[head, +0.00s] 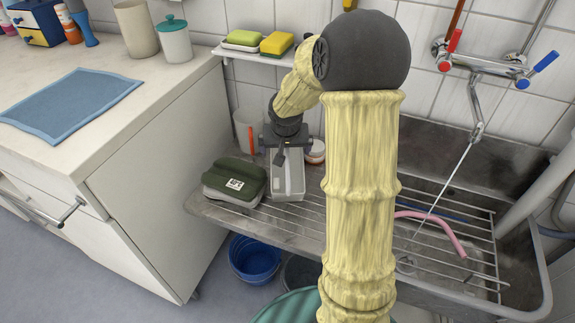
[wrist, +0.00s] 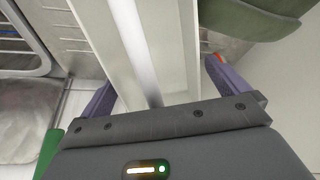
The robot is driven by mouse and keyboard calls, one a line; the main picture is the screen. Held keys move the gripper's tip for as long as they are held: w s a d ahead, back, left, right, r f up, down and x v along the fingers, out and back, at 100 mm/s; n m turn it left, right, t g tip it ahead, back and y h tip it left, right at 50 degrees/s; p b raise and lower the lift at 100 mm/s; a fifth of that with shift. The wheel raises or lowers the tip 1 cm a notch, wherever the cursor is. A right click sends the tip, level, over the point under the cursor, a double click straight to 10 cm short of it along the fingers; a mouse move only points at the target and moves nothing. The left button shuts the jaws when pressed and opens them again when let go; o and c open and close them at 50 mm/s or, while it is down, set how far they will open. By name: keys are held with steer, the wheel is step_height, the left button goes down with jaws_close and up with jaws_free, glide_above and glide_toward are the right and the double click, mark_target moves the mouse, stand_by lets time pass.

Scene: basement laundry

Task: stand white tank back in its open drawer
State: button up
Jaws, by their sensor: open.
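The white tank (head: 288,182), a long pale grey-white box, is on the metal draining rack below my gripper (head: 287,143). In the wrist view the tank (wrist: 150,45) runs between the two purple fingers of my gripper (wrist: 160,82). The fingers are open on either side of it, and I cannot tell whether they touch it. The gripper hides the tank's far end in the head view. I cannot make out the tank's open drawer in either view.
A dark green-topped case (head: 236,182) lies close left of the tank. A white cup (head: 247,130) and a small round jar (head: 316,152) stand behind. The sink with a pink hose (head: 440,228) is at right. A blue mat (head: 68,103) lies on the left counter (head: 180,85).

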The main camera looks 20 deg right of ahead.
steer(key=shift+w+d+f, duration=0.1)
steer(key=shift+f, duration=0.25)
steer(key=shift+r, duration=0.1)
steer(key=shift+d, duration=0.1)
steer(key=c, duration=1.2)
step_height(320, 180, up, 10)
steer(key=p, duration=0.4)
steer(key=shift+w, duration=0.1)
